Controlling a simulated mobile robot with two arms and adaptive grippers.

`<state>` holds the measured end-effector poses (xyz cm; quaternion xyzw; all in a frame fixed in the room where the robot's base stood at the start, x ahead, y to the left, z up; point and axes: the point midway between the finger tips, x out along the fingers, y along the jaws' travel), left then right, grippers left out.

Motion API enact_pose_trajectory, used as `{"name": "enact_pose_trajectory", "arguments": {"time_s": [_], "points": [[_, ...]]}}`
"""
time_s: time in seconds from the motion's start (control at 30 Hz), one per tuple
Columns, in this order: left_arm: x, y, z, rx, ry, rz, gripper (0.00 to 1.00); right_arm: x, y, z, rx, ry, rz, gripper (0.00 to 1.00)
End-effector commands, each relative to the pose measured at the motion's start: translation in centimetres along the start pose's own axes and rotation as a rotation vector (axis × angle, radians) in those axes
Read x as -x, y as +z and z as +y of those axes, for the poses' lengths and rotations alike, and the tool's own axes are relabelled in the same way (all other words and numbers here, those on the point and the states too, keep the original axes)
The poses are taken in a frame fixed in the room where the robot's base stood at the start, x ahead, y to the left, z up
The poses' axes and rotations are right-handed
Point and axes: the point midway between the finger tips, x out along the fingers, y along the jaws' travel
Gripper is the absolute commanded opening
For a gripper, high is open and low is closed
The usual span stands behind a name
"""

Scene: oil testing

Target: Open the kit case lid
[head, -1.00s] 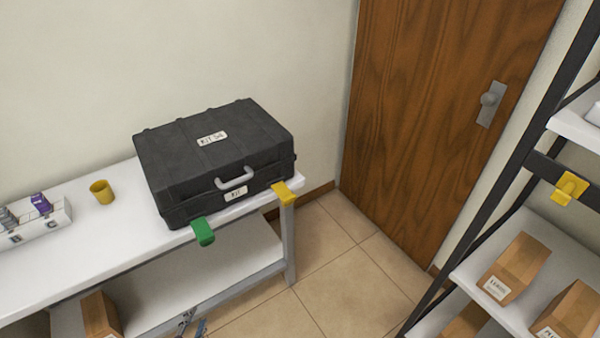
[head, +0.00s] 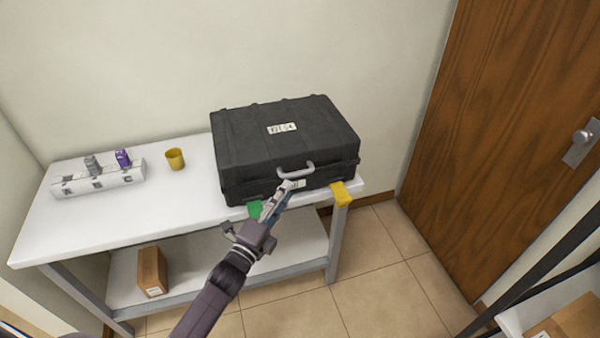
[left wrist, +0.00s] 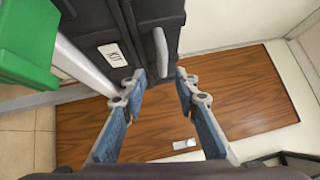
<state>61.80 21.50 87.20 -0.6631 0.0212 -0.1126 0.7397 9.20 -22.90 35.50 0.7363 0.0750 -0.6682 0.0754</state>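The black kit case (head: 285,140) lies shut on the white table, with its grey handle (head: 296,170) on the front side. My left gripper (head: 288,188) reaches up from below to the front of the case, in front of the handle. In the left wrist view its two blue fingers (left wrist: 163,77) are spread. The handle (left wrist: 160,52) shows beyond and between the tips, and I see no grip on it. Part of the case front is hidden by the gripper in the head view. My right gripper is not in view.
A green clip (head: 255,208) and a yellow clip (head: 340,194) sit on the table's front edge (head: 360,186). A yellow cup (head: 175,159) and a white rack (head: 98,180) stand left of the case. A cardboard box (head: 152,272) is on the lower shelf.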

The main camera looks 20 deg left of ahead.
Motion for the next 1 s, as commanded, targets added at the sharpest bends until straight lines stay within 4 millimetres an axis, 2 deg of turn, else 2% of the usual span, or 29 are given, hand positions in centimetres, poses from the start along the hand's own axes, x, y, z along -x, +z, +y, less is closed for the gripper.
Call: {"name": "enact_pose_trajectory", "arguments": {"time_s": [0.13, 0.4, 0.6, 1.0], "points": [[-1.1, 0.1, -0.6, -0.012, -0.012, 0.001, 0.28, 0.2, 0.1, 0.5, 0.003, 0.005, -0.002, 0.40], [-5.1, 0.0, -0.7, -0.010, -0.011, 0.001, 0.28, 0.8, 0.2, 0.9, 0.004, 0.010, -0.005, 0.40], [-7.2, 0.0, -0.5, -0.009, -0.008, 0.001, 0.28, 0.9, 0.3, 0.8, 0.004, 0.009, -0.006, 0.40], [-7.9, 0.0, -0.4, -0.009, -0.008, 0.001, 0.28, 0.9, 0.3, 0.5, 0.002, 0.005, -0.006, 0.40]]}}
